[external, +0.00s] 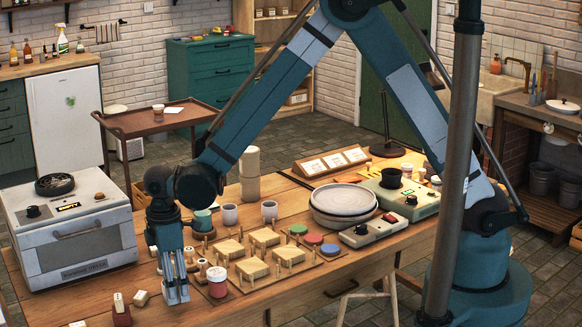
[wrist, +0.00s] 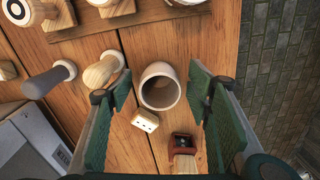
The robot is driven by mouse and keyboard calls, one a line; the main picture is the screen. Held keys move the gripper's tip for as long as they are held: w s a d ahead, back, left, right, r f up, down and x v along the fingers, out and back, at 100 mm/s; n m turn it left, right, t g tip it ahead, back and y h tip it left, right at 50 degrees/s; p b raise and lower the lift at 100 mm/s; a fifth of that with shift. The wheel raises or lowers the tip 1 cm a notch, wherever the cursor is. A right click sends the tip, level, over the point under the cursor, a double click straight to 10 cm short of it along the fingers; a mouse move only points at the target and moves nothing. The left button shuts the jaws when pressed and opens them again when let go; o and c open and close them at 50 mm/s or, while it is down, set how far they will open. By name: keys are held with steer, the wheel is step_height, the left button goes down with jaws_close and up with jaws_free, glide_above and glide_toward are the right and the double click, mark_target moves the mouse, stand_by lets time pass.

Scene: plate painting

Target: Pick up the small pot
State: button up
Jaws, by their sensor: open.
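A small pale pot (wrist: 159,86) with a round open mouth stands on the wooden table, between the two fingers of my gripper (wrist: 162,108) in the wrist view. My gripper is open, with a gap between each finger and the pot. In the external view my gripper (external: 176,290) points down near the table's front left edge. Two other small pale cups, the left one (external: 229,214) and the right one (external: 269,210), stand farther back on the table.
A small white block (wrist: 145,121) and a dark red tool with a wooden handle (wrist: 183,148) lie near the pot. A red-and-white jar (external: 217,282) stands right of my gripper. A white oven (external: 75,250) is at left. Wooden stands and stacked plates (external: 343,200) fill the table's middle.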

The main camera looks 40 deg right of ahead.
steer(key=c, duration=1)
steer(key=shift+r+p, duration=0.85)
steer(key=shift+r, duration=4.15)
